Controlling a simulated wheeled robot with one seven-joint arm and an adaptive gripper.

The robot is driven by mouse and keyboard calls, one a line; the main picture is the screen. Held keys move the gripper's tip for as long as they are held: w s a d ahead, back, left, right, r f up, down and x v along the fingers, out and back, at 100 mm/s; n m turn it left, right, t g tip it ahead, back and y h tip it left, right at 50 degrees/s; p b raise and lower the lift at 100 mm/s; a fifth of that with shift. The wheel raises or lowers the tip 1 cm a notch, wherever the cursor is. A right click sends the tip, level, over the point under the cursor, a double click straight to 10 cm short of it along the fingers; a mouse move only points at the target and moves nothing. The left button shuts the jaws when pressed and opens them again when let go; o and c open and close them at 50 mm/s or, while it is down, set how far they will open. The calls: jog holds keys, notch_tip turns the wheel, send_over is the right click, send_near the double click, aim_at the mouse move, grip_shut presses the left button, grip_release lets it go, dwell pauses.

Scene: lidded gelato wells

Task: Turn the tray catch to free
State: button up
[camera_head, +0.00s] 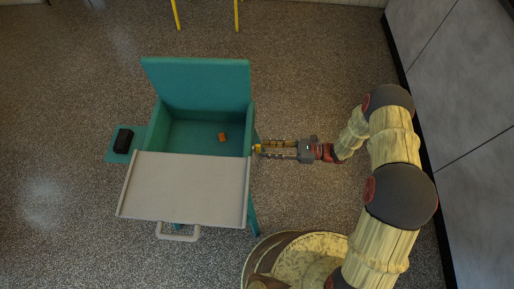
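A teal box (202,83) stands with its lid raised at the back. A flat pale tray (190,187) with a light handle (178,237) covers its front part. A small yellow piece (257,148), possibly the tray catch, shows at the box's right side. My gripper (262,149) reaches in from the right, with its fingertips at this yellow piece. The two fingers look parallel with a gap between them. The view is too small to tell whether they grip the piece or only surround it, or which way the catch is turned.
A small orange block (222,137) lies inside the box. A black object (123,141) sits on a teal side shelf (112,156) at the left. Grey cabinets (455,75) stand at the right. Yellow legs (237,15) show at the back. The speckled floor around the box is clear.

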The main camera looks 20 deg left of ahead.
aim_at(256, 149)
jog(key=shift+m, duration=0.3)
jog(key=shift+a, duration=0.15)
jog(key=shift+x, duration=1.15)
jog(key=shift+c, duration=0.3)
grip_shut()
jog(key=shift+c, duration=2.1)
grip_release()
jog(key=shift+n, duration=0.4)
jog(key=o, duration=0.4)
jog(key=shift+c, duration=0.2)
